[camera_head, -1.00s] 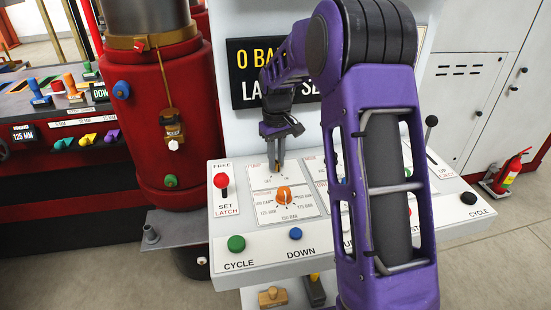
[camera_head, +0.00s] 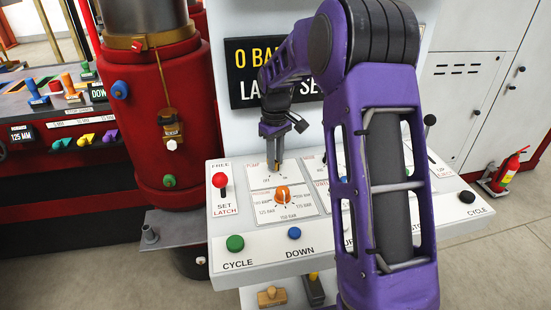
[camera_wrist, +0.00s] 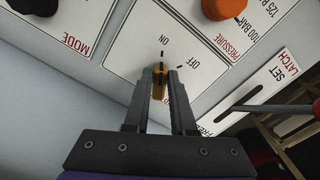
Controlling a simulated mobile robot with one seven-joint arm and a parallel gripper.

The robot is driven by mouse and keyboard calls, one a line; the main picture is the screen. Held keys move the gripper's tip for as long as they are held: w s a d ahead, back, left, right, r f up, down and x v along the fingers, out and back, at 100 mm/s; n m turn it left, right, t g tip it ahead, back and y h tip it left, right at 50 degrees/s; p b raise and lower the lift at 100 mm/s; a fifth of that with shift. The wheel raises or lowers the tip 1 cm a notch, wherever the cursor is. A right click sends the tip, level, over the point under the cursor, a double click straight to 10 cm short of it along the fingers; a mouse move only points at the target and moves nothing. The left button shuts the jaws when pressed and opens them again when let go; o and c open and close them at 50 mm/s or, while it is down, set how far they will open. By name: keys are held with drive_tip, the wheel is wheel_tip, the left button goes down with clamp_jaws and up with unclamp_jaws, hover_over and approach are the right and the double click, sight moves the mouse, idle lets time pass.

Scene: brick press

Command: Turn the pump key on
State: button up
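The pump key (camera_wrist: 159,83) is a small brass-yellow key on a white plate marked ON and OFF. In the wrist view it lies between my fingertips and points close to the ON mark. My gripper (camera_wrist: 161,84) has a dark finger on each side of the key and looks shut on it. In the head view my gripper (camera_head: 276,158) reaches down to the PUMP plate (camera_head: 259,182) on the white panel, with its tips at the key. The fingers mostly hide the key there.
An orange pressure knob (camera_head: 283,196) sits just in front of the pump plate. A red set-latch lever (camera_head: 220,181) is to its left. Green (camera_head: 235,243) and blue (camera_head: 294,233) buttons line the front. A display (camera_head: 250,72) stands behind.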

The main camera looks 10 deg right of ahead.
drive_tip(key=o, duration=0.3)
drive_tip(key=shift+o, duration=0.2)
wheel_tip(320, 180, up, 18)
drive_tip(key=shift+f, duration=0.25)
drive_tip(key=shift+s, duration=0.15)
